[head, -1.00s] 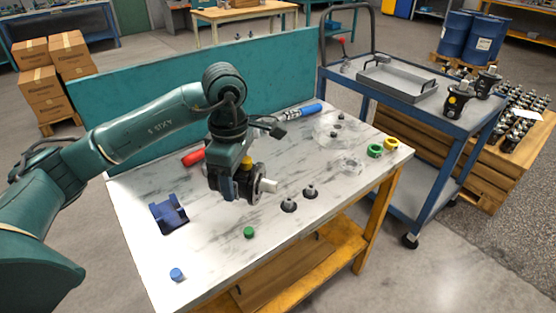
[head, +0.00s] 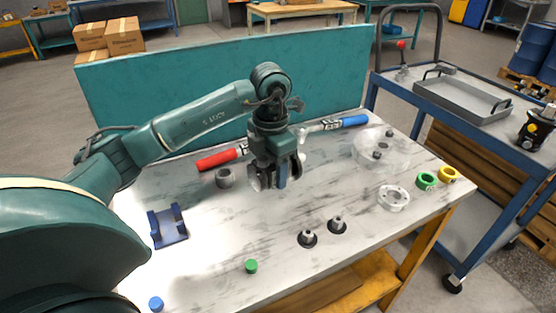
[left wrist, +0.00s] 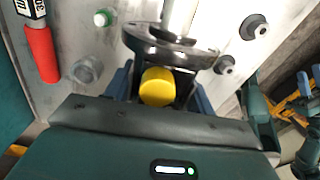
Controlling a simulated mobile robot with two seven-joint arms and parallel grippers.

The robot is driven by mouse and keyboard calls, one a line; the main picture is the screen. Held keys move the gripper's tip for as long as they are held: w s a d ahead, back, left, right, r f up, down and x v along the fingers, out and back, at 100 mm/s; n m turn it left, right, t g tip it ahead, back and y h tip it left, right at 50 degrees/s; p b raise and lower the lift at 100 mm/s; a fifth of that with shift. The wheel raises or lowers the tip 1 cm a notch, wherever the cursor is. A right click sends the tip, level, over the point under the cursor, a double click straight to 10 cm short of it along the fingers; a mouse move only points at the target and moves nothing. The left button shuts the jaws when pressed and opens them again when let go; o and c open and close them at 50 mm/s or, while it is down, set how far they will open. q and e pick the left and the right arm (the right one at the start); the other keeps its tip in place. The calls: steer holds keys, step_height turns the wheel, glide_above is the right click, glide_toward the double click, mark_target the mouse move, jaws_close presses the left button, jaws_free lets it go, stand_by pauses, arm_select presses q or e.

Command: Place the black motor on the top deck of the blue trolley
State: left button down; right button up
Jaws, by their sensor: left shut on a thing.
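My left gripper (head: 276,182) is shut on the black motor (head: 298,166) and holds it over the middle of the workbench. In the head view the gripper hides most of the motor. In the left wrist view the motor shows a dark round flange (left wrist: 170,45), a pale shaft and a yellow cap (left wrist: 158,87) between the blue fingers. The blue trolley (head: 450,122) stands to the right of the bench. Its top deck carries a grey tray (head: 462,96), a red-knobbed lever (head: 402,62) and another black unit with a yellow mark (head: 537,128).
The marble-topped workbench (head: 220,235) has a teal back panel (head: 200,85). The deck's front left strip is clear.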

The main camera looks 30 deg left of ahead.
arm_select(q)
steer(key=shift+w+f, duration=0.1)
steer(key=shift+f, duration=2.55)
steer(key=shift+f, duration=0.1)
steer(key=c, duration=0.9)
jaws_free()
steer(key=shift+f, duration=0.15)
steer(key=shift+c, duration=0.2)
steer(key=o, duration=0.4)
